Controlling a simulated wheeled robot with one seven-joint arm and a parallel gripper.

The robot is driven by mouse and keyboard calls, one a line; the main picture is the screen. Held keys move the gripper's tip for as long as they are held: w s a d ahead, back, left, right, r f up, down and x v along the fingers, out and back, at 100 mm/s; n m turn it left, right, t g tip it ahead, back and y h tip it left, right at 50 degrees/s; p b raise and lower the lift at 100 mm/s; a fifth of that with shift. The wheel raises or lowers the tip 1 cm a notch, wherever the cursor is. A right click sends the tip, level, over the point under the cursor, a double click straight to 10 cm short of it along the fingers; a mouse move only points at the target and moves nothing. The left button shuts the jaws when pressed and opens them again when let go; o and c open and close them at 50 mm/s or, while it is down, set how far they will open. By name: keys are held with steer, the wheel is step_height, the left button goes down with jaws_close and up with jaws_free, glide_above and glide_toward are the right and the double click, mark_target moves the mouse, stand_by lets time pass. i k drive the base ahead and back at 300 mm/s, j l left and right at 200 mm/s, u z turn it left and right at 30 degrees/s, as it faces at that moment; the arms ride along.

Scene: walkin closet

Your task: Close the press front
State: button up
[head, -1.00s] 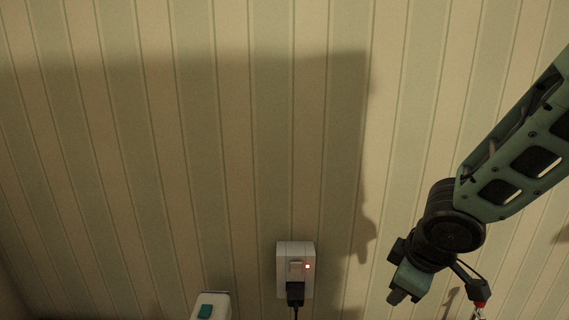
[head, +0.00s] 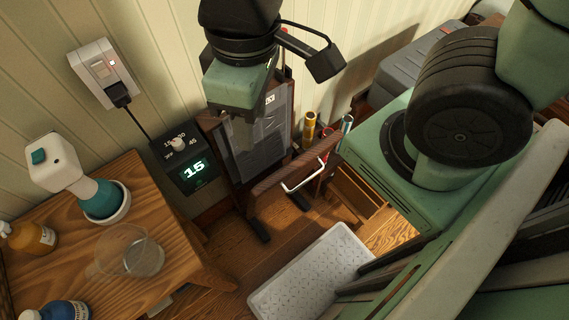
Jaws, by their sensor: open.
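The press (head: 262,135) stands against the wall in the head view, with a dark upright pad in a wooden frame. Its front (head: 272,183) appears as a wooden board standing out from the frame, with a white bar handle (head: 303,176) on it. The front looks open, with a gap between it and the pad. My gripper (head: 243,125) points down over the upper left part of the press and hides some of it. It is open, with nothing seen between its fingers. I cannot tell whether it touches the press.
A wooden table (head: 190,240) at left holds a spray bottle (head: 85,190), a clear glass (head: 135,250) and other bottles. A black timer box (head: 185,160) shows 15, below a wall socket (head: 103,72). A pale mat (head: 312,275) lies on the floor. A grey case (head: 415,65) stands at back right.

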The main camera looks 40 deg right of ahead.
mark_target(288, 179)
steer(key=k+l, duration=0.25)
steer(key=k, duration=0.2)
steer(key=k+l, duration=0.2)
steer(key=k, duration=0.5)
